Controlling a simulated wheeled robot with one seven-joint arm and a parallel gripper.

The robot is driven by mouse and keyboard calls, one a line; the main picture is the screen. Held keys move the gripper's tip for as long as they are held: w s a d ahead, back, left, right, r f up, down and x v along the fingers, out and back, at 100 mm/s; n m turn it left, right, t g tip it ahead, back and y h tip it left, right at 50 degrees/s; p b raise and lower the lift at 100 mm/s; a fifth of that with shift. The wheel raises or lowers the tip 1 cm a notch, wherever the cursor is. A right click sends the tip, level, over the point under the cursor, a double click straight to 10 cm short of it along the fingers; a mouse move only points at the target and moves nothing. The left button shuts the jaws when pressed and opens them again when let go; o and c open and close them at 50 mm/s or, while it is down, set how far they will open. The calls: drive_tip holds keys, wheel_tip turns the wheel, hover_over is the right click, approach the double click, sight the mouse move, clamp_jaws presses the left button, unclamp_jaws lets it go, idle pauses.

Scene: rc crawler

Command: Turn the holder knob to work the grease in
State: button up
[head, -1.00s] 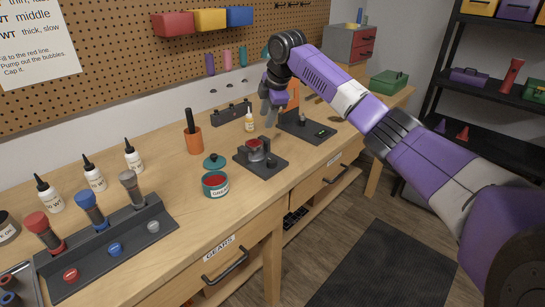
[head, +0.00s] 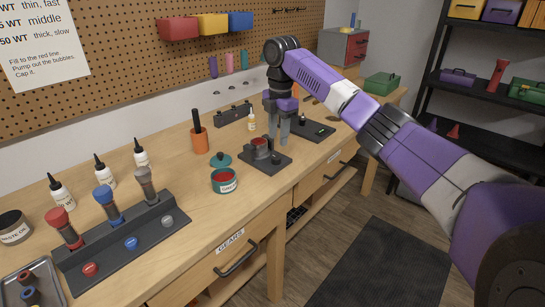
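The holder (head: 284,158) is a dark flat base on the workbench, with a round cup holding a part with red on top (head: 260,142). A small dark knob (head: 276,158) stands at the base's right front. My gripper (head: 279,139) points down just above and behind the knob, to the right of the cup. Its two grey fingers look apart with nothing between them. I cannot tell whether a fingertip touches the knob or cup. An open grease tin (head: 224,186) with red grease stands left of the holder, its green lid (head: 220,160) behind it.
A second dark base (head: 318,130) lies to the right and a small dropper bottle (head: 251,122) behind. An orange cup (head: 199,142) stands at the back. Bench front is clear.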

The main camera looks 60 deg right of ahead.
sight(277, 157)
wheel_tip(277, 157, down, 8)
drive_tip(key=shift+w+r, duration=0.15)
drive_tip(key=shift+r, duration=0.05)
drive_tip(key=shift+c, duration=0.2)
clamp_jaws()
